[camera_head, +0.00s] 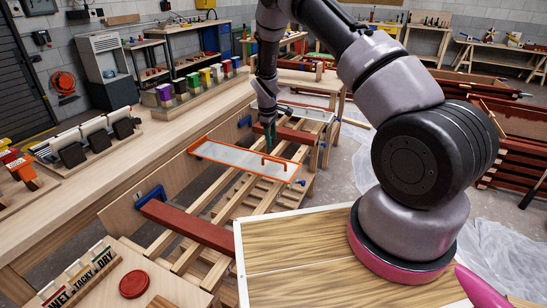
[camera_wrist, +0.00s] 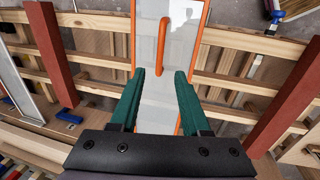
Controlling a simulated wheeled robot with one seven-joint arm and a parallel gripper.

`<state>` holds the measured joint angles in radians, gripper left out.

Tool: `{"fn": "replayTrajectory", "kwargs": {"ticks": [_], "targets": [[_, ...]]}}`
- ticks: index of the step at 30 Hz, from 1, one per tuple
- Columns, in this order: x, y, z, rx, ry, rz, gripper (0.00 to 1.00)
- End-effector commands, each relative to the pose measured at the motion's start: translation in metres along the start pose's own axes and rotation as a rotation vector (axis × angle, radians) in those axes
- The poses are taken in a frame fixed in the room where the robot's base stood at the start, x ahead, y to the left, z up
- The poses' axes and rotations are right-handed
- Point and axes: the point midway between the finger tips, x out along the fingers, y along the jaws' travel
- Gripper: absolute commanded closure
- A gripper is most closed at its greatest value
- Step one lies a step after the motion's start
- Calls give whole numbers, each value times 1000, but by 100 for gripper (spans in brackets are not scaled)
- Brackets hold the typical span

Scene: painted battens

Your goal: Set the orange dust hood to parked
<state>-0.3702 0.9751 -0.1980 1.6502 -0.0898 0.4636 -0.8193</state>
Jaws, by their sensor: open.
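The orange dust hood (camera_head: 225,153) is a clear flat panel in an orange frame, lying across the slatted wooden rack. Its orange bar handle (camera_head: 277,160) stands near its right end. My gripper (camera_head: 268,137) is above the hood near the handle, with green fingers pointing down. In the wrist view, my gripper (camera_wrist: 160,75) is open, with nothing between the fingers. There the handle (camera_wrist: 161,45) lies just beyond the fingertips, roughly in line with the gap. The hood's near part is hidden by the gripper body.
Red battens (camera_head: 187,225) lie across the rack on both sides of the hood, with blue clamps (camera_head: 151,195) at the rack. Another pale panel (camera_head: 303,113) lies farther back. A long bench (camera_head: 130,165) with several paint blocks runs along the left. A wood-topped table (camera_head: 300,245) stands in front.

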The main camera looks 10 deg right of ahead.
Motion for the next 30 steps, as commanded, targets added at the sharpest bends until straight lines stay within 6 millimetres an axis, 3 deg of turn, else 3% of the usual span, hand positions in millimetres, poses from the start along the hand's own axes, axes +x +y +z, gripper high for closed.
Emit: {"fn": "replayTrajectory", "kwargs": {"ticks": [12, 18, 30], "targets": [[71, -1, 1, -1, -2, -1, 53], [97, 0, 1, -1, -2, -1, 53], [106, 0, 0, 0, 0, -1, 53]]}}
